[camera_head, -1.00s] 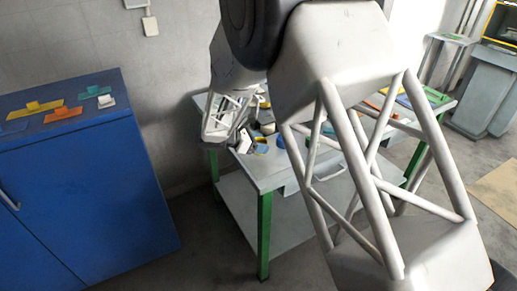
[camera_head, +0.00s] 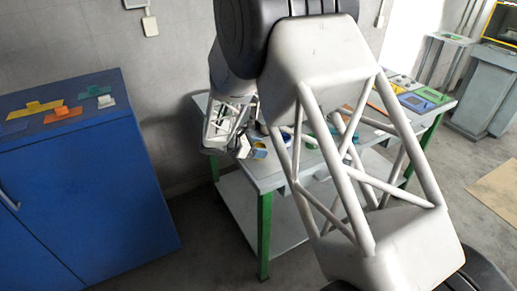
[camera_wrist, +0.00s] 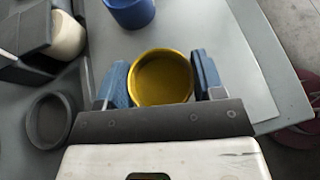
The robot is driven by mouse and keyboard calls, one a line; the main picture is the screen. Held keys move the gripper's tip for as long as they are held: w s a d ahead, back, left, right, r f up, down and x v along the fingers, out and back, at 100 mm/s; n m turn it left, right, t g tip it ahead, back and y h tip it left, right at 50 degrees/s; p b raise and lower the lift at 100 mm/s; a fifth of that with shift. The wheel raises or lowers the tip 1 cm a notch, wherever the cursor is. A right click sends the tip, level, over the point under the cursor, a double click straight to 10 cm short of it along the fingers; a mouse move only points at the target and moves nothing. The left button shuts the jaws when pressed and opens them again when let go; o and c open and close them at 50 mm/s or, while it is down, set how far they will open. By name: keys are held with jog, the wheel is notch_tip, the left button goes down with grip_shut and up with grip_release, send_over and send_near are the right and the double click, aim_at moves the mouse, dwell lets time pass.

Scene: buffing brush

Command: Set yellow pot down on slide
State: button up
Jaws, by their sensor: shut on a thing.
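The yellow pot (camera_wrist: 161,78) is a round, open-topped pot seen from above in the wrist view. My gripper (camera_wrist: 162,80) is shut on it, with one blue fingertip on each side. In the head view my gripper (camera_head: 255,150) is small, at the left end of the grey table, and the pot is mostly hidden there. A pale flat panel (camera_wrist: 225,60) lies under and right of the pot in the wrist view; I cannot tell whether it is the slide. I cannot tell if the pot touches the surface below.
A blue pot (camera_wrist: 130,10) stands just beyond. A dark round dish (camera_wrist: 48,120) and a black holder with a cream cylinder (camera_wrist: 66,36) are at left. The grey table (camera_head: 268,182) ends close on the right in the wrist view. A blue cabinet (camera_head: 80,190) stands left.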

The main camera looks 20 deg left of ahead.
jog(key=shift+f, duration=0.2)
jog(key=o, duration=1)
jog(key=shift+r, duration=0.15)
jog(key=v, duration=1.2)
dwell(0.5)
